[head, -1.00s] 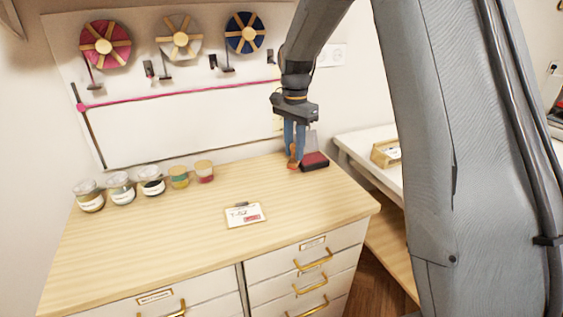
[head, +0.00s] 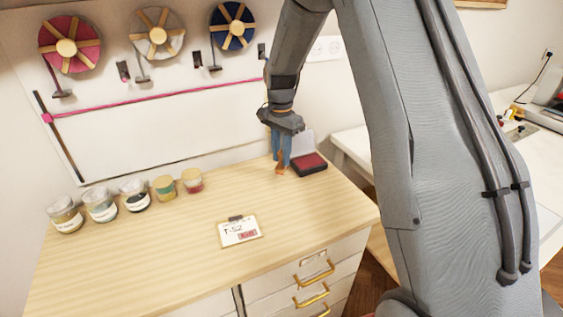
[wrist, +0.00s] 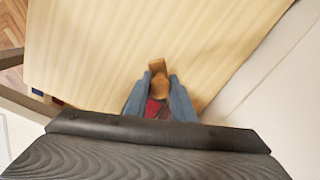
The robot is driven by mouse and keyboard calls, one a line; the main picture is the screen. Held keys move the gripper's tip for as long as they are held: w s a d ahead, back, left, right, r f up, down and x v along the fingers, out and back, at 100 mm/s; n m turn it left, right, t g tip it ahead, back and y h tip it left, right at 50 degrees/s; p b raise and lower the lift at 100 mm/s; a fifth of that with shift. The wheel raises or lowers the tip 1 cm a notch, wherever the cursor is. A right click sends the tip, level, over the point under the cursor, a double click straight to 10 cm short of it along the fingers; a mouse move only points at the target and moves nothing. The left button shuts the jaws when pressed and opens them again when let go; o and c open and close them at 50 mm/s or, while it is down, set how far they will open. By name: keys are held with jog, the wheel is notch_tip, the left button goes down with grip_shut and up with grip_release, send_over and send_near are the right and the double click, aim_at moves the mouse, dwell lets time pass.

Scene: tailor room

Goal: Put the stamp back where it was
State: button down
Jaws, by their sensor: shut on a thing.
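My gripper (head: 281,158) points down over the back right of the wooden cabinet top, its blue fingers shut on the wooden stamp (head: 281,170). The stamp is roughly upright, just left of the ink pad. I cannot tell whether its foot touches the wood. In the wrist view the brown stamp (wrist: 159,84) sits between the fingertips, with a red patch behind it that I cannot place. The red ink pad (head: 308,164) lies in its dark case with the clear lid raised. A card on a small clipboard (head: 240,231) lies nearer the front, with a red mark on it.
Several jars (head: 133,195) stand in a row at the back left. Ribbon spools (head: 157,34) hang on the wall board behind. A white table (head: 352,145) stands to the right. The middle of the cabinet top (head: 170,240) is clear around the card.

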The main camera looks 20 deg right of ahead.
aim_at(281, 161)
jog(key=shift+f+p, duration=0.4)
jog(key=shift+f, duration=1.2)
jog(key=shift+f, duration=0.15)
jog(key=c, duration=1.5)
grip_release()
notch_tip(281, 161, up, 11)
jog(key=b, duration=0.3)
jog(key=shift+r+b, duration=0.2)
jog(key=shift+b, duration=0.1)
jog(key=shift+r, duration=0.25)
jog(key=shift+s+r, duration=0.1)
jog(key=shift+s, duration=0.05)
jog(key=s+f+n, duration=0.2)
jog(key=s+n, duration=0.2)
jog(key=s, duration=0.5)
jog(key=s+f+n, duration=0.3)
jog(key=s, duration=0.6)
jog(key=s+f+n+t, duration=0.1)
jog(key=s+n, duration=0.3)
jog(key=s, duration=0.5)
jog(key=shift+s+f+n, duration=0.3)
jog(key=shift+s+f, duration=0.05)
jog(key=shift+f, duration=0.45)
